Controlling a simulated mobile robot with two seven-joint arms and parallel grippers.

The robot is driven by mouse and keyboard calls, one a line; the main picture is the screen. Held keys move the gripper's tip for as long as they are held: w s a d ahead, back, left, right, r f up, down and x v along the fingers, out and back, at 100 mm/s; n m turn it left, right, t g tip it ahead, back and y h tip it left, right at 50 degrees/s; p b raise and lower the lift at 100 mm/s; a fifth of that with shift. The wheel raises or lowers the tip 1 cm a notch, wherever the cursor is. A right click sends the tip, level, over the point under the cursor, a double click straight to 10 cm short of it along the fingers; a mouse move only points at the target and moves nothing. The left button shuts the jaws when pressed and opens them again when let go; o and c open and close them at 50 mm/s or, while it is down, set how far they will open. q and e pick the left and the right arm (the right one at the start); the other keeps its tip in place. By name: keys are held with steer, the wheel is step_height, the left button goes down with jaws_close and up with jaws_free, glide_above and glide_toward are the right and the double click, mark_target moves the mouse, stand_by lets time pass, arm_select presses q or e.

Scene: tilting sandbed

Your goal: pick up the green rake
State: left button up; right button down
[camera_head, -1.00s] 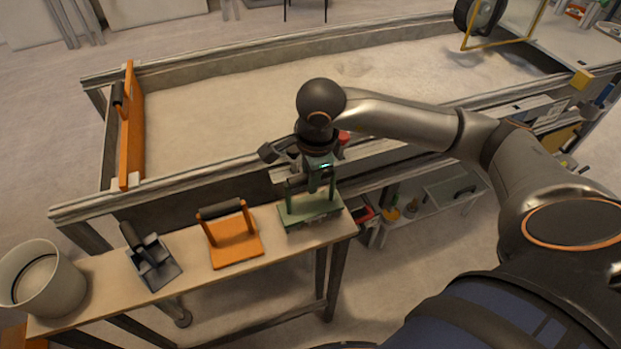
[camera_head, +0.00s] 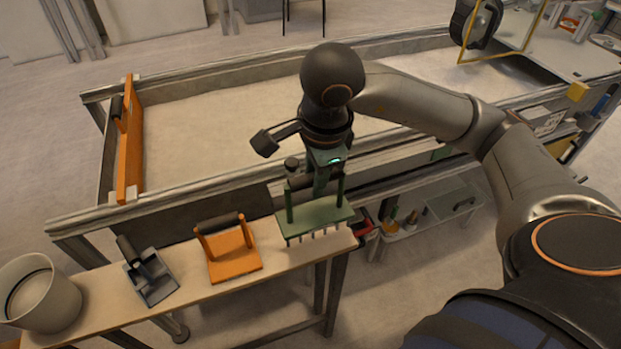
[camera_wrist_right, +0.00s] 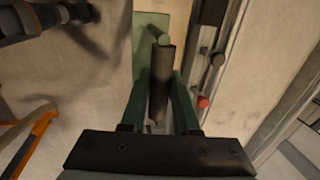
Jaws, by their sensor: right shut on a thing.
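The green rake (camera_head: 316,217) has a flat green plate, two green posts, a dark handle and several tines below. It hangs a little above the right end of the wooden shelf, with its tines pointing down. My right gripper (camera_head: 318,183) comes from above and is shut on the rake's dark handle. In the right wrist view the dark handle (camera_wrist_right: 162,85) lies between the green fingers, with part of the green plate (camera_wrist_right: 150,28) beyond. My left gripper is not in view.
On the wooden shelf (camera_head: 200,291) stand an orange tool (camera_head: 233,262), a grey scoop (camera_head: 150,278) and a pale bucket (camera_head: 40,298). The sandbed (camera_head: 220,110) lies behind, its front rail close to the rake. An orange board (camera_head: 131,150) stands at the sandbed's left end.

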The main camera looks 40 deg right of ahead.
steer(key=s+a+r+b, duration=0.3)
steer(key=s+r, duration=0.1)
steer(key=s, duration=0.4)
steer(key=shift+s+a+b, duration=0.2)
steer(key=shift+s+b, duration=0.05)
steer(key=shift+b, duration=0.1)
steer(key=shift+r, duration=0.1)
stand_by(0.4)
steer(key=c, duration=1.3)
jaws_free()
jaws_close()
